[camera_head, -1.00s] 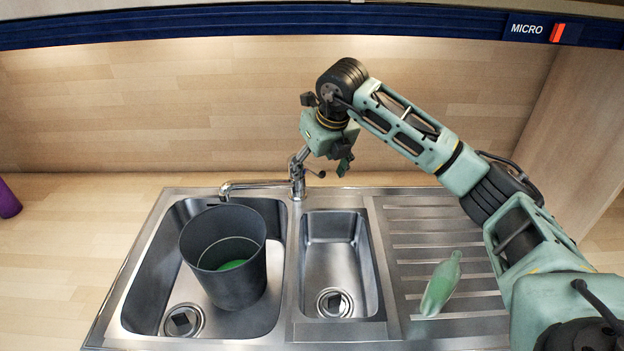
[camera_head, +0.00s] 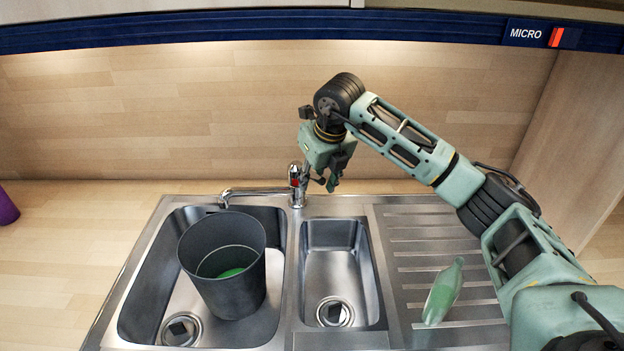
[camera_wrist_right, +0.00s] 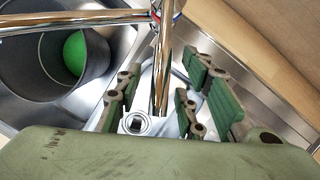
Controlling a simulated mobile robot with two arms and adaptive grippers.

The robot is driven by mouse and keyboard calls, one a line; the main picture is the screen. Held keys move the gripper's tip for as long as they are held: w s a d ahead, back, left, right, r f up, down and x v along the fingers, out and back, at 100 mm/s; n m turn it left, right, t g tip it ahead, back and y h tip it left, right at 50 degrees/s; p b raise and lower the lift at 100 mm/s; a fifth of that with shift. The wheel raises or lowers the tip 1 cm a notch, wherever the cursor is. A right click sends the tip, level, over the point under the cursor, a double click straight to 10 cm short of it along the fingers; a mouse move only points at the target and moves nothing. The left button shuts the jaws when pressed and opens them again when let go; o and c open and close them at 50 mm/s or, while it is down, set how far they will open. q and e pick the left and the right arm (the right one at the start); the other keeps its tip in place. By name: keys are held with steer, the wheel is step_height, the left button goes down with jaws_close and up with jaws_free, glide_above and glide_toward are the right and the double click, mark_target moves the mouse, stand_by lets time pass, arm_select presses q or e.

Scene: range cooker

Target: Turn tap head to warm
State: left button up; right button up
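The chrome tap (camera_head: 297,188) stands behind the sink, its spout (camera_head: 250,191) pointing left over the large basin. A red mark shows on the tap head. My right gripper (camera_head: 322,182) is just right of the tap head, fingers pointing down. In the right wrist view the tap's chrome lever (camera_wrist_right: 162,70) runs between the spread fingers of the right gripper (camera_wrist_right: 155,100), its round end near the palm. The fingers are open on either side of the lever; whether one touches it I cannot tell. My left gripper is not in view.
A dark bin (camera_head: 224,265) with something green inside stands in the large basin. The small basin (camera_head: 336,262) is empty. A green bottle (camera_head: 442,292) lies on the drainer at right. A purple object (camera_head: 7,207) is at the far left. The wooden wall is close behind the tap.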

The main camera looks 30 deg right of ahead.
steer(key=c, duration=0.7)
steer(key=shift+d+f+b, duration=0.2)
steer(key=shift+d+b, duration=0.15)
stand_by(0.4)
steer(key=o, duration=0.8)
steer(key=shift+d, duration=0.1)
steer(key=o, duration=0.9)
steer(key=shift+r, duration=0.15)
